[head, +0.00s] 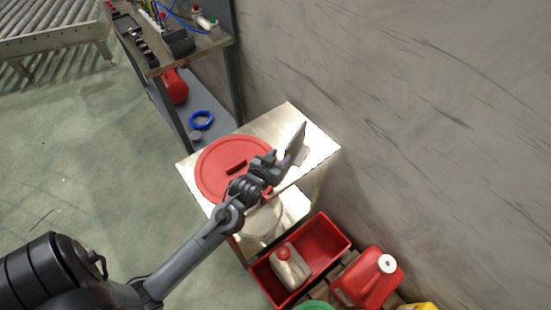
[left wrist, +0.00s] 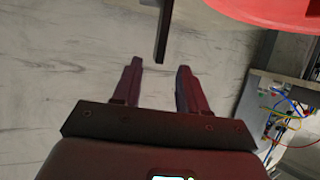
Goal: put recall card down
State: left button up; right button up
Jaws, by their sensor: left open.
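A thin grey plate, which I take to be the recall card (head: 296,139), stands tilted at the wall side of a small cream-topped table (head: 289,113). A dark narrow bar (left wrist: 163,35) in the left wrist view looks like the same card seen edge-on. My left gripper (head: 285,160) is right beside the card's near side in the head view. In the left wrist view its two fingers (left wrist: 158,72) are spread, with the bar's end just beyond the tips and roughly between them. I cannot tell whether a finger touches it. My right gripper is not in view.
A round red lid (head: 218,163) fills the table's left part, close to my left gripper; it also shows in the left wrist view (left wrist: 275,10). A red bin (head: 327,236) and red canister (head: 369,277) stand below. The wall (head: 420,120) is close behind.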

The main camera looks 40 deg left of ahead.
pick_arm(q)
jog(key=s+d+f+m+g+h, duration=0.2)
jog(key=s+d, duration=0.6)
jog(key=s, duration=0.4)
jog(key=f+g, duration=0.1)
jog(key=g, duration=0.1)
jog(key=shift+s+f+m+g+h, duration=0.15)
jog(key=shift+m+g+h, duration=0.15)
jog(key=shift+g, duration=0.1)
jog(key=s+d+g, duration=0.1)
jog(key=s, duration=0.3)
jog(key=s+d+m+g, duration=0.1)
jog(key=s+g, duration=0.1)
jog(key=s, duration=0.2)
jog(key=s+d+m+g, duration=0.1)
jog(key=s+d, duration=0.1)
jog(key=s, duration=0.2)
jog(key=shift+f+g+h, duration=0.25)
jog(key=shift+g+h, duration=0.05)
jog(key=shift+h, duration=0.1)
jog(key=shift+w, duration=0.1)
